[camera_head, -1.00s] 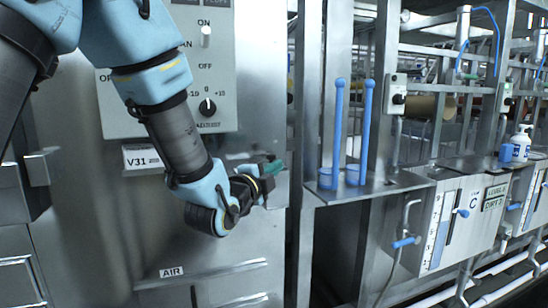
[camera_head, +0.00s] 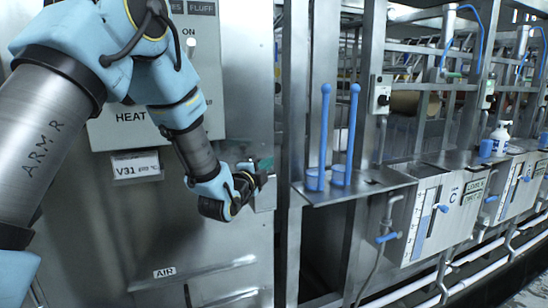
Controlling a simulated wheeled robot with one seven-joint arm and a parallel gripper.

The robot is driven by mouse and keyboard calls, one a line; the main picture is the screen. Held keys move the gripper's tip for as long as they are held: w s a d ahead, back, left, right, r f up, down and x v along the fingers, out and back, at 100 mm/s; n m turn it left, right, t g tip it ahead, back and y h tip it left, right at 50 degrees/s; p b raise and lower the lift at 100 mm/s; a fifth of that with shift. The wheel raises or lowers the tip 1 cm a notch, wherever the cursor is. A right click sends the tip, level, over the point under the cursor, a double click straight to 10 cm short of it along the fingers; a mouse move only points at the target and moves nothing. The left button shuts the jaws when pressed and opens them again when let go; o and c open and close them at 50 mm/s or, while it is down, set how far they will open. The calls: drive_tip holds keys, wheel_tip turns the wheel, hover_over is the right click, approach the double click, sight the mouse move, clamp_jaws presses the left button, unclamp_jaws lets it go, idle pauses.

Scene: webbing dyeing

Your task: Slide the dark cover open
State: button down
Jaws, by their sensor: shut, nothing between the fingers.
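My gripper (camera_head: 262,180) is at the right edge of the steel cabinet front (camera_head: 120,230), left of the blue-handled shelf. It is small and partly hidden by my own wrist. Its jaws are shut with nothing between them. A small metal block (camera_head: 265,198) sits just below the fingertips, and a small green piece (camera_head: 266,163) shows just above them. I cannot tell whether the fingers touch either one. No dark cover can be clearly made out in this view; my arm hides part of the cabinet front.
A steel shelf (camera_head: 388,180) with two upright blue handles (camera_head: 351,130) stands to the right of my gripper. A metal post (camera_head: 294,100) stands between. A control panel (camera_head: 205,75) is above my wrist, and a ledge marked AIR (camera_head: 164,272) is below.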

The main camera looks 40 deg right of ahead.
drive_tip(key=shift+w+a, duration=0.3)
drive_tip(key=shift+f, duration=0.1)
drive_tip(key=shift+w+a+f+b, duration=0.1)
drive_tip(key=shift+w+a+b, duration=0.1)
drive_tip(key=shift+a+b, duration=0.3)
drive_tip(key=a+b, duration=0.1)
drive_tip(key=w+a+b, duration=0.1)
drive_tip(key=a, duration=0.1)
drive_tip(key=w+a+b, duration=0.1)
drive_tip(key=b, duration=0.1)
drive_tip(key=shift+a, duration=0.8)
